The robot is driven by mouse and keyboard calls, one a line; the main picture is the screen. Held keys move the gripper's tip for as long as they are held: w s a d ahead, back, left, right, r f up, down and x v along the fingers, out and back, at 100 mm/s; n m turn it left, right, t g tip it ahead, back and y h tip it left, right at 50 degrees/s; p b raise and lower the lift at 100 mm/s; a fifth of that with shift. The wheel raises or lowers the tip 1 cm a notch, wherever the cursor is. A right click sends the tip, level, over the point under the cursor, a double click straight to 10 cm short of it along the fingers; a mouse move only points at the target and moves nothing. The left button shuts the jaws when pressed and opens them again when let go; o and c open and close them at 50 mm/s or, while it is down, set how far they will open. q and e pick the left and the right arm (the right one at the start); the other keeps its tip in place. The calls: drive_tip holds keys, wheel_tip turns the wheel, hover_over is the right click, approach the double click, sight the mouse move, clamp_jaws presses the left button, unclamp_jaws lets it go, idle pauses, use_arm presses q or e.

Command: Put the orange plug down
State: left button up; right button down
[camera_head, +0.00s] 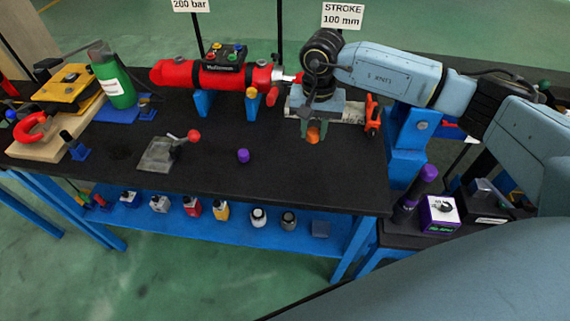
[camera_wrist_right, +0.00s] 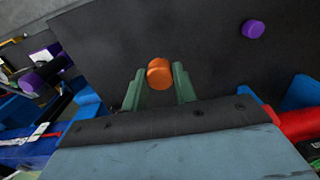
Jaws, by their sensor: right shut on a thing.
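The orange plug (camera_head: 313,134) is a short cylinder. My right gripper (camera_head: 312,128) is shut on it and holds it over the black table top, near the table's right part. In the right wrist view the orange plug (camera_wrist_right: 159,73) sits between the two green fingertips of my right gripper (camera_wrist_right: 158,88). I cannot tell whether the plug touches the table. A purple plug (camera_head: 243,155) stands on the black table (camera_head: 215,175) to the left of the gripper; it also shows in the right wrist view (camera_wrist_right: 253,29). My left gripper is not in view.
A red cylinder (camera_head: 180,73) lies on blue supports behind the plugs. A grey plate with a red-knobbed lever (camera_head: 165,152) lies to the left. The table's front right corner is clear. A side stand holds a purple-labelled box (camera_head: 440,214).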

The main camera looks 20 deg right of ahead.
drive_tip(key=shift+m, duration=0.6)
drive_tip(key=f, duration=0.2)
drive_tip(key=d+f, duration=0.1)
drive_tip(key=f, duration=0.2)
drive_tip(key=d+f, duration=0.1)
drive_tip(key=f, duration=0.1)
drive_tip(key=shift+w+f, duration=0.25)
drive_tip(key=shift+f, duration=2.1)
drive_tip(key=shift+f+b, duration=0.15)
drive_tip(key=shift+b, duration=0.2)
drive_tip(key=c, duration=1.1)
unclamp_jaws()
wheel_tip(320, 180, up, 12)
drive_tip(key=shift+r, duration=0.2)
